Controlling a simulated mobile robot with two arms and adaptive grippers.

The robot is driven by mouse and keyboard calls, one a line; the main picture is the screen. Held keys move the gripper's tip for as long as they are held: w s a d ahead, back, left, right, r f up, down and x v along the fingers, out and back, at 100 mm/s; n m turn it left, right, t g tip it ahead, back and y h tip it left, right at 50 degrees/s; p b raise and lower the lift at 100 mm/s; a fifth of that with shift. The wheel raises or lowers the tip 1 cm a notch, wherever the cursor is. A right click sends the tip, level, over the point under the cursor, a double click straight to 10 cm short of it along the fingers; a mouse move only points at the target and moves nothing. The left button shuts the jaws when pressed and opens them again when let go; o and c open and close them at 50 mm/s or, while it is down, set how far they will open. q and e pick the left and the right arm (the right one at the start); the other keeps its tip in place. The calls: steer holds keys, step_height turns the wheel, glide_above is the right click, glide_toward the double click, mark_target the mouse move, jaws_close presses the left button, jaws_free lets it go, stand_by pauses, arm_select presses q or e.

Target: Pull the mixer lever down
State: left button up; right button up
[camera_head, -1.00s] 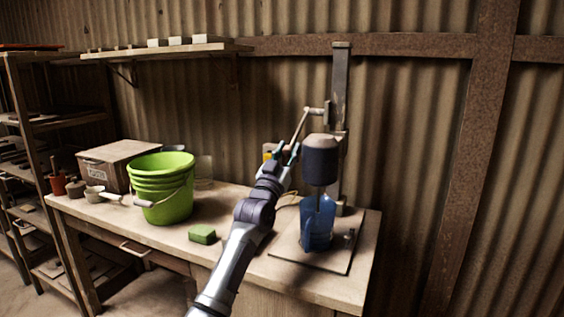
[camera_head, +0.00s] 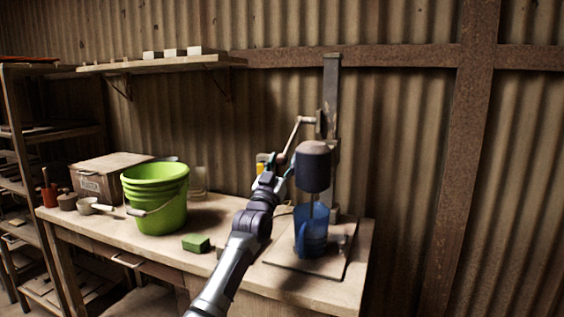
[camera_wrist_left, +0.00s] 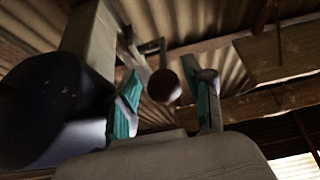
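The mixer has a dark cylindrical head (camera_head: 313,167) on an upright post (camera_head: 331,85), with a thin rod going down to a blue jug (camera_head: 312,232). Its pale lever (camera_head: 291,136) slopes down and left from a pivot on the post. My left gripper (camera_head: 277,165) is at the lever's lower end, left of the mixer head. In the left wrist view, the lever's round dark knob (camera_wrist_left: 163,87) shows between the two teal fingers (camera_wrist_left: 166,102). The fingers are spread, with gaps on both sides of the knob. My right gripper is not in view.
On the workbench (camera_head: 222,205), a green bucket (camera_head: 157,200), a green block (camera_head: 196,243) and a wooden box (camera_head: 108,176) stand to the left. A wall shelf (camera_head: 165,64) holds pale blocks. The jug stands on the mixer's base plate (camera_head: 290,262).

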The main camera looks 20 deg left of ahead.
arm_select(q)
steer(key=shift+s+a+r, duration=0.1)
steer(key=shift+r, duration=0.1)
steer(key=shift+s, duration=0.1)
steer(key=shift+s+f, duration=0.25)
steer(key=shift+f, duration=0.05)
steer(key=v, duration=1.1)
steer(key=shift+s+f, duration=0.1)
